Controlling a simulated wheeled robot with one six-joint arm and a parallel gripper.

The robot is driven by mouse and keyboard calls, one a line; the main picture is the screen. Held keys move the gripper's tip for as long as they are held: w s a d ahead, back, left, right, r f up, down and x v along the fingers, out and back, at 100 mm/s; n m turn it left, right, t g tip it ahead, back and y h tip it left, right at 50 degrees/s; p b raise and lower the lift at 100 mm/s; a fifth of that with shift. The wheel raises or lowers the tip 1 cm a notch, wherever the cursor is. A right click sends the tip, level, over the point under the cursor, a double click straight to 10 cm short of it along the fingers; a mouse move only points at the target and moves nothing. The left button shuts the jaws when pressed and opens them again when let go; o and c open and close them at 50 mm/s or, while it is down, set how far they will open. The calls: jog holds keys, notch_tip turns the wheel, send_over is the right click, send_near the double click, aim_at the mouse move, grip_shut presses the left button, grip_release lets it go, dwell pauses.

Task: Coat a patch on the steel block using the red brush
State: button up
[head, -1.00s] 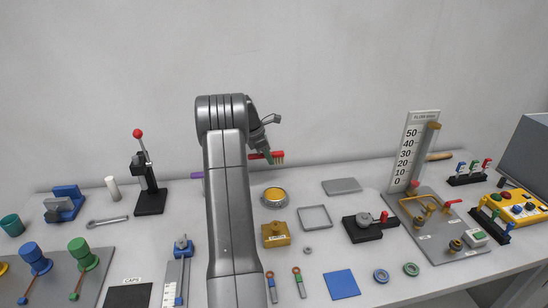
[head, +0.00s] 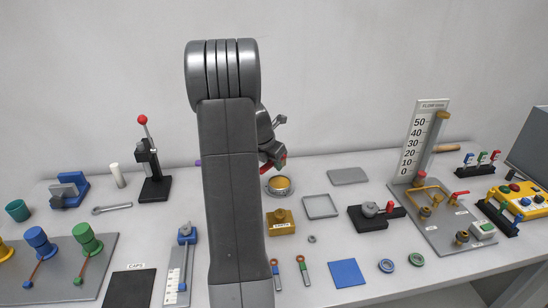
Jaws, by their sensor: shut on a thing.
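My gripper (head: 274,156) is shut on the red brush (head: 267,167), just behind and above the bowl. Only a little of the brush's red part shows; my arm and gripper hide the rest, and I cannot see its bristles. A round metal bowl (head: 279,193) with amber content sits below the gripper. I cannot tell whether the brush touches the content. A flat grey slab (head: 347,176), which looks like the steel block, lies on the table to the right of the bowl. Its top looks plain grey.
A shallow grey tray (head: 320,207) and a yellow labelled block (head: 281,226) lie in front of the bowl. A black-based clamp (head: 368,222) stands in front of the slab. The scale panel (head: 421,145) rises to the right. The table between bowl and slab is clear.

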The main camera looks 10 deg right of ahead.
aim_at(276, 187)
jog(key=shift+s+a+f, duration=0.1)
jog(key=shift+s, duration=0.3)
notch_tip(276, 187, down, 6)
jog(key=b, duration=0.5)
jog(key=shift+b, duration=0.35)
jog(key=shift+f, duration=0.4)
dwell(0.5)
jog(key=shift+s+f, duration=0.15)
jog(key=shift+f, duration=0.15)
dwell(2.3)
notch_tip(276, 187, up, 8)
jog(key=p, duration=0.7)
jog(key=shift+f, duration=0.25)
jog(key=shift+f, duration=0.1)
